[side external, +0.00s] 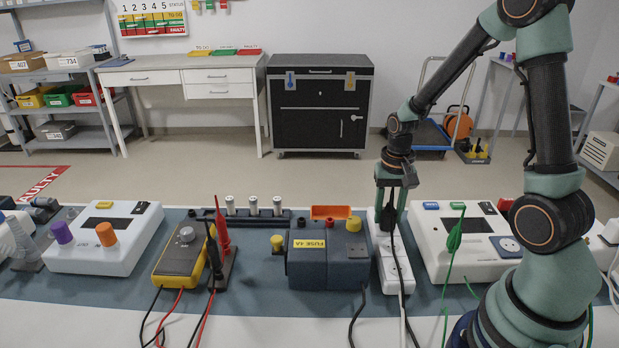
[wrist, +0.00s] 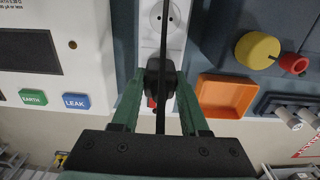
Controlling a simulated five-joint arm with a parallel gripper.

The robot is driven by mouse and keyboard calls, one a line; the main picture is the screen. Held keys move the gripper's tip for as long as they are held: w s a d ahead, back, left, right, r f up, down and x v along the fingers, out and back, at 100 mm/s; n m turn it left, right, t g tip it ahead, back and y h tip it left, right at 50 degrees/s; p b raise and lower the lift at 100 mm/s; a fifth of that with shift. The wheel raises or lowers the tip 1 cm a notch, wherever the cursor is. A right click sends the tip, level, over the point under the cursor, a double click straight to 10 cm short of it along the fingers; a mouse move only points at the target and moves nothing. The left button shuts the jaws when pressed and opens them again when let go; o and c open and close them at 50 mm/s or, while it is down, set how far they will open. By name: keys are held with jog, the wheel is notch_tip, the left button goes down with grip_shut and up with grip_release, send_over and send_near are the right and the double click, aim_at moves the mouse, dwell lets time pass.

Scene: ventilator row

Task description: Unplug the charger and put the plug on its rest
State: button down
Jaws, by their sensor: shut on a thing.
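My gripper (side external: 389,212) is over the far end of the white socket strip (side external: 396,268). Its green fingers (wrist: 160,112) are shut on a black plug (wrist: 158,78), with the black cable rising across the wrist view. In the side view the plug (side external: 387,222) shows dark between the fingers. An empty round socket shows on the strip (wrist: 147,45) beside the plug. I cannot tell whether the plug's pins are in the strip. A small red part shows behind the plug. No plug rest is clearly recognisable.
The blue-grey fuse box (side external: 327,262) stands close left of the strip, with an orange tray (side external: 330,212) behind it. A white tester (side external: 467,245) with a green probe (side external: 456,236) stands close right. A yellow multimeter (side external: 182,250) is further left. Cables hang over the front edge.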

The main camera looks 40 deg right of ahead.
aim_at(390, 204)
jog(key=shift+r, duration=0.15)
jog(key=shift+r, duration=2.25)
jog(key=s+a+r, duration=0.1)
jog(key=a+r, duration=0.3)
jog(key=a, duration=0.3)
jog(key=s+a+r, duration=0.2)
jog(key=a+r, duration=0.2)
jog(key=a, duration=0.4)
jog(key=shift+w+d+f, duration=0.15)
jog(key=shift+f, duration=1.35)
jog(key=shift+w+d+f, duration=0.1)
jog(key=shift+f, duration=1.35)
jog(key=shift+f, duration=1.15)
